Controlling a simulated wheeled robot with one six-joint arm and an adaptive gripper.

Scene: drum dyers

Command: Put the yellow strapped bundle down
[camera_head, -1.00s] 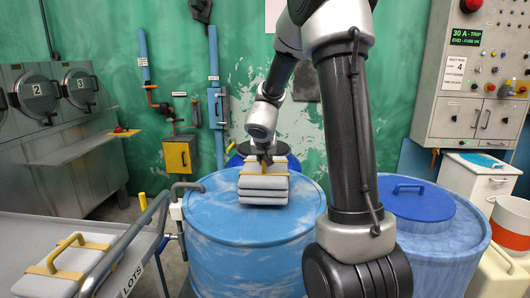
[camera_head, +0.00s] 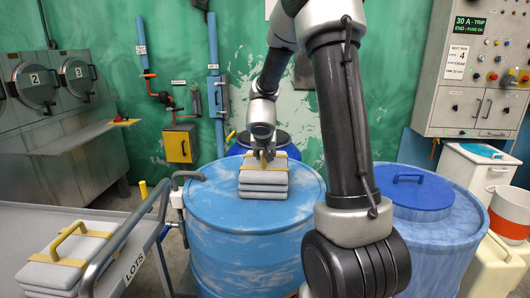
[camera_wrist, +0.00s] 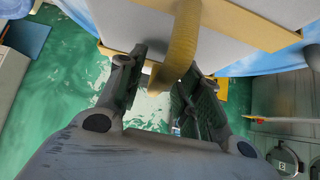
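A yellow strapped bundle (camera_head: 263,183) of stacked grey slabs rests level on the lid of the blue drum (camera_head: 230,225). Its yellow handle stands up on top and shows large in the wrist view (camera_wrist: 180,45). My gripper (camera_head: 263,155) is right above this bundle, at its handle. In the wrist view my gripper (camera_wrist: 162,88) has its fingers spread, with the handle between them and a gap on the left side. Any contact with the right finger cannot be told. A second yellow strapped bundle (camera_head: 62,272) lies on the grey trolley (camera_head: 40,222) at lower left.
A second drum (camera_head: 440,240) with a dark blue handled lid (camera_head: 415,195) stands at the right. Another drum (camera_head: 275,143) is behind. A metal trolley rail (camera_head: 125,240) and a bent pipe (camera_head: 180,178) border the drum's left. Bare lid surrounds the bundle.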

